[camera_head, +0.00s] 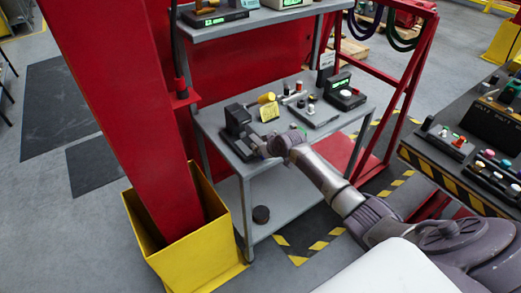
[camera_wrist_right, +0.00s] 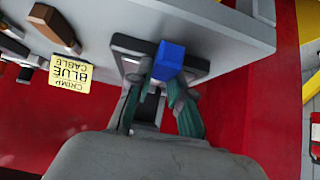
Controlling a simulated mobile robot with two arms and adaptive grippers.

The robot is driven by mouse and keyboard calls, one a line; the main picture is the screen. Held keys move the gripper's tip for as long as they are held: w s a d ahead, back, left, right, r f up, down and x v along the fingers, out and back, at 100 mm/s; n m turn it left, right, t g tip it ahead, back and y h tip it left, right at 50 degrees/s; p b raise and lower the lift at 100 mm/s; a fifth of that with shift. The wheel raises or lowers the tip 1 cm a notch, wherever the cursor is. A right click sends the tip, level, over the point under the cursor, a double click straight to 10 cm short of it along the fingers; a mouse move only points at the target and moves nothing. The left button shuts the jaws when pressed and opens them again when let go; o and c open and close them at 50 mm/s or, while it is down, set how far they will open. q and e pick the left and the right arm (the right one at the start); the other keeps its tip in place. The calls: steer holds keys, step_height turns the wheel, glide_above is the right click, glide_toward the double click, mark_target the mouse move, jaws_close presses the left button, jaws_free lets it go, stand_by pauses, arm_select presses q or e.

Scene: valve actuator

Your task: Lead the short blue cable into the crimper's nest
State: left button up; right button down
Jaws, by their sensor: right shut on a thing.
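My right gripper (camera_head: 262,148) is at the front edge of the grey cart, just in front of the dark crimper (camera_head: 237,122). In the right wrist view its teal fingers (camera_wrist_right: 161,88) are closed around a blue block-like piece (camera_wrist_right: 168,57), which I take to be the short blue cable. The crimper's dark frame (camera_wrist_right: 125,42) is just beyond the blue piece there. The nest itself is hidden, and I cannot tell whether the blue piece touches it. My left gripper is not in view.
A yellow sign (camera_head: 269,112), also in the right wrist view (camera_wrist_right: 71,72), reads "CRIMP BLUE CABLE". An orange-handled tool (camera_head: 266,98) and a grey plate with small parts (camera_head: 315,114) share the cart top. A red post (camera_head: 150,130) stands left of the cart.

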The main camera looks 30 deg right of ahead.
arm_select(q)
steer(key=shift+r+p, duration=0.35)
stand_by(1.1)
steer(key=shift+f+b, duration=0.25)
steer(key=shift+b, duration=0.05)
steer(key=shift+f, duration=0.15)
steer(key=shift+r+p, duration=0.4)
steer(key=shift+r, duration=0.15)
stand_by(2.1)
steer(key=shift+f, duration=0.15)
